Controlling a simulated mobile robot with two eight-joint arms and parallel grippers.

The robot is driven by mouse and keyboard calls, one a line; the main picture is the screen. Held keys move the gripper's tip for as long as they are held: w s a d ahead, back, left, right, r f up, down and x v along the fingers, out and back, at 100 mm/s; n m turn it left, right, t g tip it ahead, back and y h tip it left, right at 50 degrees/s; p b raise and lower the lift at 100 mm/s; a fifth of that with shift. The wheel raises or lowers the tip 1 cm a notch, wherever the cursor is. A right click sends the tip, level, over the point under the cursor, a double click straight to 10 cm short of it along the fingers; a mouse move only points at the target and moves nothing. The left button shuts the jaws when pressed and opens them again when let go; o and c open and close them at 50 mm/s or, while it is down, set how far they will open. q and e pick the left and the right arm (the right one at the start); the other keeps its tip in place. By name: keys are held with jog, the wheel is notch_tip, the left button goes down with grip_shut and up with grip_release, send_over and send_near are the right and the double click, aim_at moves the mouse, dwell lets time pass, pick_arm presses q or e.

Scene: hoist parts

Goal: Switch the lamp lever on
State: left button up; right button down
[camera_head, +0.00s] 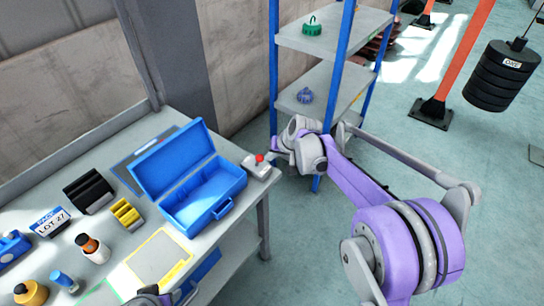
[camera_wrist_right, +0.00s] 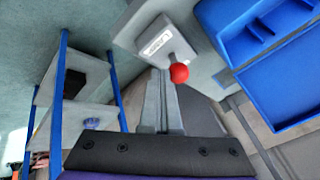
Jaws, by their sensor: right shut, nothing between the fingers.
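The lamp lever has a red ball knob (camera_head: 260,158) on a light grey base (camera_head: 257,170) at the table's right edge, beside the blue toolbox. In the right wrist view the red knob (camera_wrist_right: 179,73) stands in front of its labelled base (camera_wrist_right: 160,42). My right gripper (camera_head: 274,155) is shut and empty, just right of the knob in the head view. In the right wrist view its closed fingertips (camera_wrist_right: 158,74) are just left of the knob; I cannot tell whether they touch it. Part of my left gripper (camera_head: 152,297) shows at the bottom edge, its fingers unclear.
An open blue toolbox (camera_head: 222,208) stands left of the lever. A blue-posted shelf (camera_head: 330,42) with a green and a blue part stands behind my right arm. A black hanging weight (camera_head: 500,80) is at the far right. Several small items cover the table's left.

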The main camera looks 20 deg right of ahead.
jog(key=w+r+g+h+p, duration=0.1)
jog(key=w+a+g+h+p, duration=0.1)
jog(key=shift+a+r+g, duration=0.3)
jog(key=shift+r, duration=0.05)
jog(key=shift+w+a+r+g+h+p, duration=0.2)
jog(key=shift+w+a+g+h+p, duration=0.35)
jog(key=shift+w+g+h+p, duration=0.3)
jog(key=shift+f, duration=0.25)
jog(key=shift+s+d+r, duration=0.1)
jog(key=shift+s+r, duration=0.05)
jog(key=shift+s, duration=0.1)
jog(key=shift+w+r, duration=0.1)
jog(key=shift+r, duration=0.6)
pick_arm(q)
jog(key=r, duration=0.1)
jog(key=w+r, duration=0.1)
jog(key=r, duration=0.3)
jog(key=shift+w+r, duration=0.2)
jog(key=shift+w, duration=0.15)
